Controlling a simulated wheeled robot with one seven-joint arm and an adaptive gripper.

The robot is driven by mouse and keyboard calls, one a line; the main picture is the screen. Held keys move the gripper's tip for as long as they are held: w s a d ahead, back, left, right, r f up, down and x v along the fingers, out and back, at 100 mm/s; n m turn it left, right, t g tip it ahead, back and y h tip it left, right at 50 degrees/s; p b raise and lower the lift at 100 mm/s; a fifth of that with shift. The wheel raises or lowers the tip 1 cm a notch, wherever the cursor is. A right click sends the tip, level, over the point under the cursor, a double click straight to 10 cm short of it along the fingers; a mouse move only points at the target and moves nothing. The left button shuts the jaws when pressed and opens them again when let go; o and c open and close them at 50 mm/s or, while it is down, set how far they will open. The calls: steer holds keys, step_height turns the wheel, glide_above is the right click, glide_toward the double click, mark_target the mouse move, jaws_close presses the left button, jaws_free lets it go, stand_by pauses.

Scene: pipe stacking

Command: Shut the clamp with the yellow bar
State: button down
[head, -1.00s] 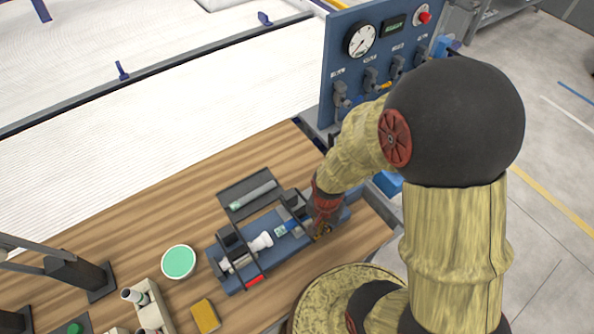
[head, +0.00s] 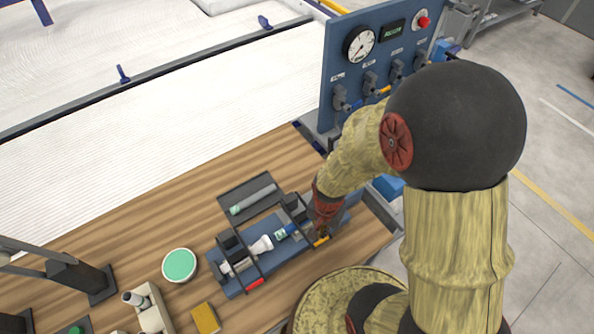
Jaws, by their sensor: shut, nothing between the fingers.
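The blue fixture (head: 235,288) lies on the wooden bench and holds a row of pipe pieces, including a white fitting (head: 262,245). The yellow bar (head: 321,242) of the right clamp is at the front edge of the fixture, and its dark arm lies down across it. Whether it is latched cannot be made out. The red bar (head: 254,286) of the left clamp is also at the front edge. My gripper (head: 322,231) points down at the yellow bar, shut and empty. Its fingertips are small and partly hidden, so contact with the bar cannot be told.
A dark tray (head: 228,196) with a grey pipe lies behind the fixture. A green-topped round tub (head: 180,264), a yellow sponge (head: 206,318) and a box of fittings (head: 157,290) are left of it. A blue gauge panel (head: 337,62) stands behind my arm.

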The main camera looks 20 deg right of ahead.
step_height(320, 180, up, 5)
steer(key=p, duration=0.3)
steer(key=shift+p, duration=0.3)
stand_by(0.3)
